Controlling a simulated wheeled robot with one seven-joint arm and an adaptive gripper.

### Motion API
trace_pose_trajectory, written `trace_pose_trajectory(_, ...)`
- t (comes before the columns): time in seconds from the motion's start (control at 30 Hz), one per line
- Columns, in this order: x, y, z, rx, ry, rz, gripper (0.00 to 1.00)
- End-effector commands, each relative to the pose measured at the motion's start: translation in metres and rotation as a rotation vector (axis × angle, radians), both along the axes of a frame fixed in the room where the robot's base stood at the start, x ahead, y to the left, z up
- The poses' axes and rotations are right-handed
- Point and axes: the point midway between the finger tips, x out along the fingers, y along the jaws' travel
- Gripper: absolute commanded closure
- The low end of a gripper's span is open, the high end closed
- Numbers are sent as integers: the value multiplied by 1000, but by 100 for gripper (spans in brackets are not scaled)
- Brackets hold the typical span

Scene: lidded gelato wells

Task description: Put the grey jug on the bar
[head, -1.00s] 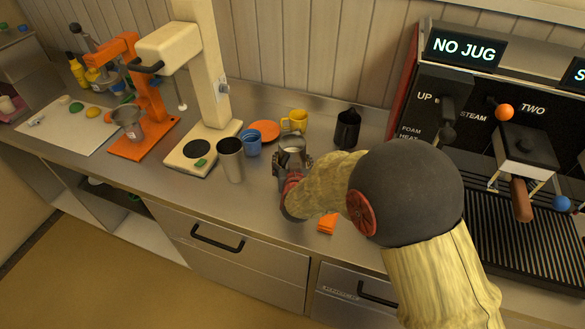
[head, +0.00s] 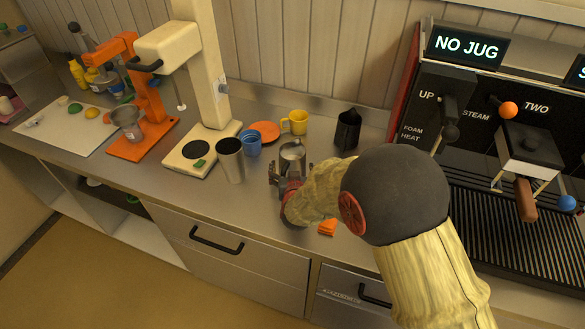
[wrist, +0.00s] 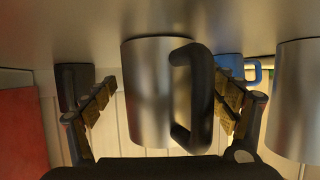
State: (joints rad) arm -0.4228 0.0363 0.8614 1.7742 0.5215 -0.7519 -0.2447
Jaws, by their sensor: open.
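The grey jug (head: 292,156), brushed metal with a black handle, stands upright on the steel counter (head: 190,187). In the wrist view, which is upside down, the jug (wrist: 150,95) is between the fingers with its handle facing me. My gripper (head: 289,174) is open around the jug. In the wrist view the fingers of my gripper (wrist: 168,95) lie one on each side, with a gap seen on the left; contact on the right cannot be told. My arm hides part of the jug's lower front in the head view.
A steel cup (head: 231,162) and blue mug (head: 251,145) stand close left of the jug. A yellow mug (head: 296,122) and orange saucer (head: 265,131) are behind, a black jug (head: 347,130) behind right. An orange cloth (head: 327,227) lies in front. The coffee machine (head: 500,140) is right.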

Motion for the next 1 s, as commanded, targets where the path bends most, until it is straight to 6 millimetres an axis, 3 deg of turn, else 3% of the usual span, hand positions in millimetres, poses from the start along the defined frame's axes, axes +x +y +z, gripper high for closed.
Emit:
trace_pose_trajectory(0.37, -3, 0, 5, 0, 0, 1, 14)
trace_pose_trajectory(0.8, -80, -3, 38, 0, 0, 2, 14)
trace_pose_trajectory(1.0, -104, -4, 47, -1, 0, 1, 14)
